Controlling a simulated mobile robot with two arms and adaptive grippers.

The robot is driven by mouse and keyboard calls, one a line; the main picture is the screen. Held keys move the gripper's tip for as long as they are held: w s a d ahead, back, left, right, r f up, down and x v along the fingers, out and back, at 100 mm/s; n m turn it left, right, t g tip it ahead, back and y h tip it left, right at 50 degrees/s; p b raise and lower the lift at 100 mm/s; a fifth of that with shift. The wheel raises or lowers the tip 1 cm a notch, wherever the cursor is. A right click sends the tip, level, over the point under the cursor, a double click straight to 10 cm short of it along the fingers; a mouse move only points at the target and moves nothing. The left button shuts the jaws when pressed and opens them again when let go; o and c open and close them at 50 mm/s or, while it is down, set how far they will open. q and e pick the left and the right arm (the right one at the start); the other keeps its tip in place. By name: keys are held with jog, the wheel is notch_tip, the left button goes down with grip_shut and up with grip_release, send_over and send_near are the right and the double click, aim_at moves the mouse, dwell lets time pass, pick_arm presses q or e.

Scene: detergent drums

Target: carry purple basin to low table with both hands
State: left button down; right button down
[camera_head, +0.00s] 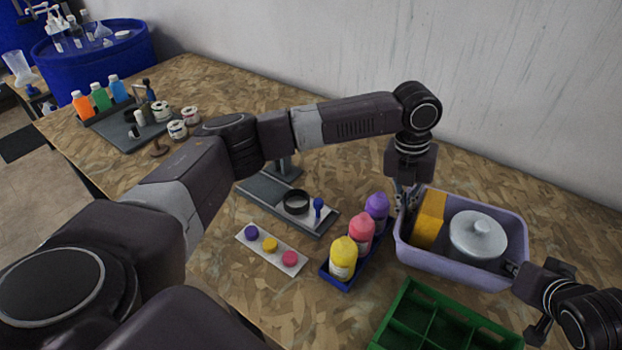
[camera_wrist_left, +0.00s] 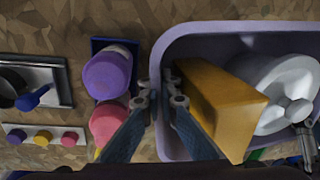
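The purple basin (camera_head: 459,268) stands on the wood-chip table at the right. It holds a yellow-orange block (camera_head: 428,220) and a silver lidded pot (camera_head: 478,236). My left gripper (camera_head: 407,200) is at the basin's left wall. In the left wrist view its fingers (camera_wrist_left: 160,100) lie on both sides of the basin rim (camera_wrist_left: 157,72), close against it. My right gripper (camera_head: 513,268) is at the basin's right end, with a fingertip over the rim. It also shows at the edge of the left wrist view (camera_wrist_left: 305,132). Its finger gap is hidden.
A blue tray (camera_head: 335,279) with yellow, pink and purple bottles stands close left of the basin. A green divided crate (camera_head: 437,322) is just in front. A white strip with coloured knobs (camera_head: 271,249) lies farther left. The wall is behind. The low table cannot be identified.

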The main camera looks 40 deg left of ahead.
pick_arm(q)
jog(key=shift+a+f, duration=0.2)
pick_arm(e)
jog(key=shift+w+d+f, duration=0.1)
jog(key=shift+d+f, duration=0.1)
